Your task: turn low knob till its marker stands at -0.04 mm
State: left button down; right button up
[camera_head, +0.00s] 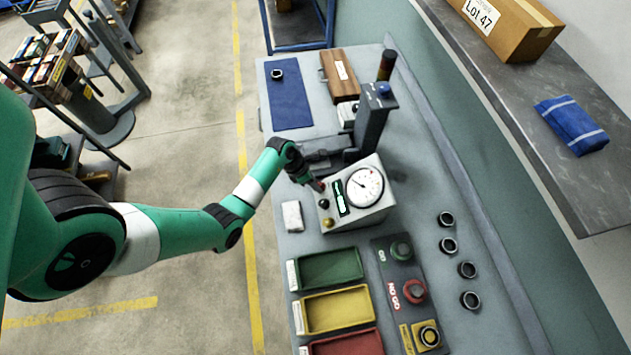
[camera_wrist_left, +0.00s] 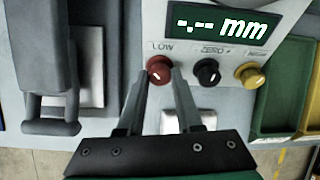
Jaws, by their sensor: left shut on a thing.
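The red low knob (camera_wrist_left: 159,69) sits under the label LOW on the gauge box (camera_head: 372,214), left of the black ZERO knob (camera_wrist_left: 207,72) and a yellow knob (camera_wrist_left: 249,75) in the left wrist view. My left gripper (camera_wrist_left: 158,76) is shut on the low knob, one finger on each side. A short white marker shows on the knob; I cannot read it against a scale. The display (camera_wrist_left: 222,27) reads "-.-- mm". In the head view my left gripper (camera_head: 314,182) reaches the box's left face. My right gripper is not in view.
A round dial (camera_head: 364,188) is on the box. Green (camera_head: 331,268), yellow (camera_head: 338,311) and red trays stand nearer, beside a GO / NO GO panel (camera_head: 396,262). Several rings (camera_head: 448,245) lie at right. A blue mat (camera_head: 290,95) with a ring lies at the back.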

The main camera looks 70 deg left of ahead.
pick_arm(q)
jog(key=shift+r+n+h+p, duration=0.15)
jog(key=shift+n+h+p, duration=0.15)
jog(key=shift+n+p, duration=0.55)
jog(key=shift+a+n+h+p, duration=0.1)
jog(key=shift+n+h+p, duration=0.35)
jog(key=shift+n, duration=0.7)
jog(key=c, duration=0.6)
grip_release()
jog(key=p+v, duration=0.4)
jog(key=v, duration=0.7)
jog(key=shift+s+r, duration=0.1)
jog(key=shift+s, duration=0.15)
